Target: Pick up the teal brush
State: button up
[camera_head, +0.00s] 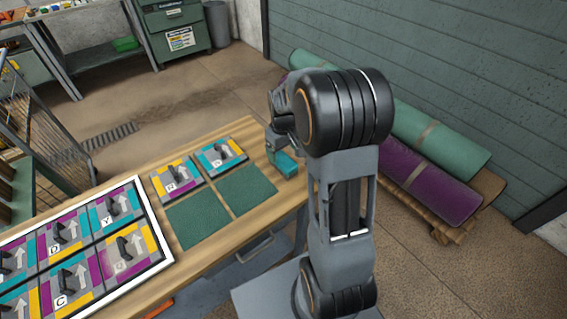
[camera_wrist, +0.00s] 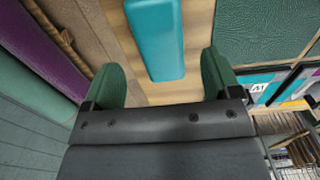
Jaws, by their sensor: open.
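The teal brush (camera_head: 286,164) lies on the wooden table near its right end in the head view, partly hidden by my arm. In the wrist view its smooth teal back (camera_wrist: 156,38) shows between and ahead of my fingers, running off the top edge. My gripper (camera_wrist: 163,72) is open, with one green finger on each side of the brush's line and bare wood around it. The brush is not held. My gripper (camera_head: 275,147) is largely hidden behind my arm in the head view. I cannot tell its exact height above the brush.
Two green mats (camera_head: 247,188) and lettered patterned tiles (camera_head: 178,180) lie left of the brush. A white-framed board (camera_head: 150,222) of more tiles fills the table's left. Rolled green (camera_head: 440,138) and purple (camera_head: 437,187) rugs lie on a pallet at right.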

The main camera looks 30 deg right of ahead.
aim_at(283, 158)
jog(key=shift+f, duration=2.6)
jog(key=shift+a, duration=0.1)
jog(key=shift+c, duration=0.2)
jog(key=c, duration=1)
jog(key=shift+r, duration=0.1)
